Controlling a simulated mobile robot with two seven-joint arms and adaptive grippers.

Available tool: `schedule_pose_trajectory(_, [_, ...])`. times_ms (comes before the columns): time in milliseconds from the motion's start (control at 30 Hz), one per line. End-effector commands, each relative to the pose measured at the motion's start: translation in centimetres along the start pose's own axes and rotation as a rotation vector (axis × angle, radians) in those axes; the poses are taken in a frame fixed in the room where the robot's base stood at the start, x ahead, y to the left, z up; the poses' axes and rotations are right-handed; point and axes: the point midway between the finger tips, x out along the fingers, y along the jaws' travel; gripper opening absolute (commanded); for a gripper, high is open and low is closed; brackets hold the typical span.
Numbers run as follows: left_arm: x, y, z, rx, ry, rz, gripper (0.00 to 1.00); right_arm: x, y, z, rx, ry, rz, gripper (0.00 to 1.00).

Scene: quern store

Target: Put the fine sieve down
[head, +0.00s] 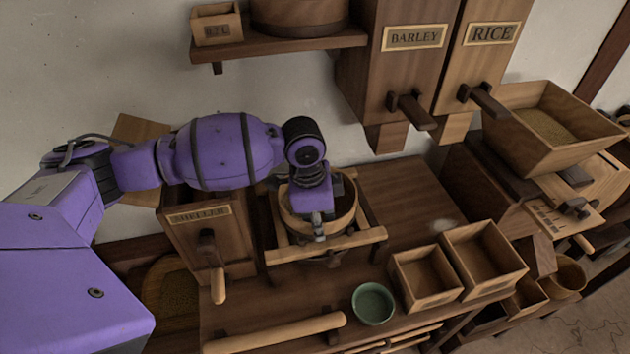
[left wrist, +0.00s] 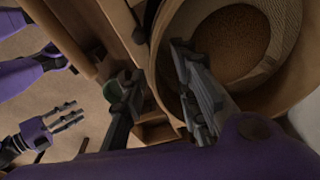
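The fine sieve (head: 345,205) is a round wooden hoop; it sits level on a wooden frame (head: 345,243) over the bench. In the left wrist view its hoop (left wrist: 284,22) surrounds a mesh with brown grainy material (left wrist: 232,45) below or on it. My left gripper (head: 319,232) is at its front rim. In the left wrist view the fingers of this gripper (left wrist: 157,65) straddle the rim, one inside and one outside, with a gap beside the outer finger. My right gripper (left wrist: 72,115) is empty in the left wrist view, away from the sieve, its fingers apart.
A green bowl (head: 373,303) and two wooden boxes (head: 425,278) (head: 483,258) stand at the bench's front right. A box marked SHELLER (head: 205,240) adjoins the frame on the left. Barley (head: 413,50) and rice (head: 480,50) bins hang behind.

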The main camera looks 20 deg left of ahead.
Motion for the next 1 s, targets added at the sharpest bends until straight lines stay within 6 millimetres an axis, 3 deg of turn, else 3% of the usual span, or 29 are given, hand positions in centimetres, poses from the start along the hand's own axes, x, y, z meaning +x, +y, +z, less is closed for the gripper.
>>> schedule_pose_trajectory(100, [0.5, 0.0, 0.1, 0.001, -0.002, 0.004, 0.28, 0.4, -0.1, 1.5, 0.002, -0.020, 0.000, 0.40])
schedule_pose_trajectory(300, [-3.8, 0.0, -0.2, 0.001, 0.002, -0.003, 0.28, 0.3, 0.0, 0.6, 0.005, -0.006, 0.003, 0.40])
schedule_pose_trajectory(533, [-7.1, 0.2, -0.4, 0.001, 0.001, -0.001, 0.28, 0.1, 0.0, 0.4, 0.006, -0.003, 0.005, 0.40])
schedule_pose_trajectory(1000, [-7.8, 0.3, -0.4, 0.001, 0.001, 0.000, 0.28, -0.2, 0.5, 1.3, -0.006, -0.018, 0.007, 0.40])
